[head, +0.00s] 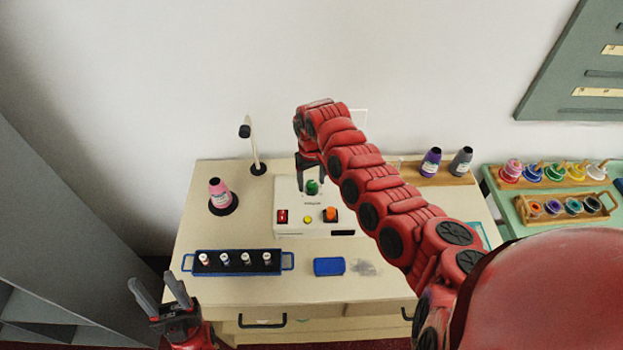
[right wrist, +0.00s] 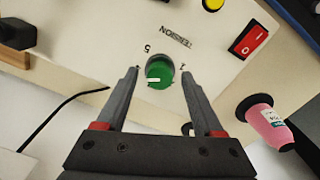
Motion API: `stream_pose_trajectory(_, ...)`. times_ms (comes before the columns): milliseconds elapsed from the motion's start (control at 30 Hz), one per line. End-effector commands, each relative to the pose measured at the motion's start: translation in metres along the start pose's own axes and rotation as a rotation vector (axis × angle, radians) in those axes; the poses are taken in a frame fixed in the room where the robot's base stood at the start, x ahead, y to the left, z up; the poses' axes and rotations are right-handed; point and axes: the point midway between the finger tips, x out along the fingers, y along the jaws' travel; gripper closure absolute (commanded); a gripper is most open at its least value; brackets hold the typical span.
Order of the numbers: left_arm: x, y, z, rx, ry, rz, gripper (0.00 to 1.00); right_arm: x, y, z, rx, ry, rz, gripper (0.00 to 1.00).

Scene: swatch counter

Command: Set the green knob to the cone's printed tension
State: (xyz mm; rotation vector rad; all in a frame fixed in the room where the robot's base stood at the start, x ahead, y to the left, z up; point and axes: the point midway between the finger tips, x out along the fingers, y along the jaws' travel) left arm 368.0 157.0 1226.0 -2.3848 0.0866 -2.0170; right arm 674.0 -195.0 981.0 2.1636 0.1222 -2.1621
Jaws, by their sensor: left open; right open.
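The green knob (head: 313,187) sits on the white panel of a machine (head: 291,190). In the right wrist view the knob (right wrist: 160,70) has a short white mark on its lower-left part. The word TENSION and a 5 are printed around it, upside down; other digits are partly hidden or unclear. My right gripper (right wrist: 158,72) is open, one finger on each side of the knob; I cannot tell whether they touch it. A pink cone (head: 219,192) stands on a black base left of the machine; its label (right wrist: 275,119) is too small to read. My left gripper (head: 160,296) is open and empty at the front left.
The panel also carries a red switch (head: 283,216), a yellow button (head: 307,219) and an orange control (head: 330,214). A tray of small spools (head: 285,262) and a blue block (head: 328,266) lie in front. More cones (head: 430,163) stand behind my right arm. A thin stand (head: 252,150) is at back left.

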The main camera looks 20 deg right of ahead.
Motion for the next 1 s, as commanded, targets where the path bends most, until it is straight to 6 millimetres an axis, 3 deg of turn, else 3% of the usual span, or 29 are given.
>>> stream_pose_trajectory(67, -0.0002, 0.0000, 0.0000, 0.000, 0.000, 0.000, 0.50, 0.0000, 0.0001, 0.0000, 0.000, 0.000, 0.000, 0.31)
stream_pose_trajectory(467, -0.0002, 0.0000, 0.0001, 0.000, 0.000, 0.000, 0.50, -0.0003, 0.0002, 0.0001, 0.000, -0.001, 0.000, 1.00)
stream_pose_trajectory(1000, -0.0071, 0.0004, 0.0012, 0.000, 0.000, 0.000, 0.50, 0.0000, 0.0023, -0.0008, -0.109, 0.002, 0.003, 1.00)
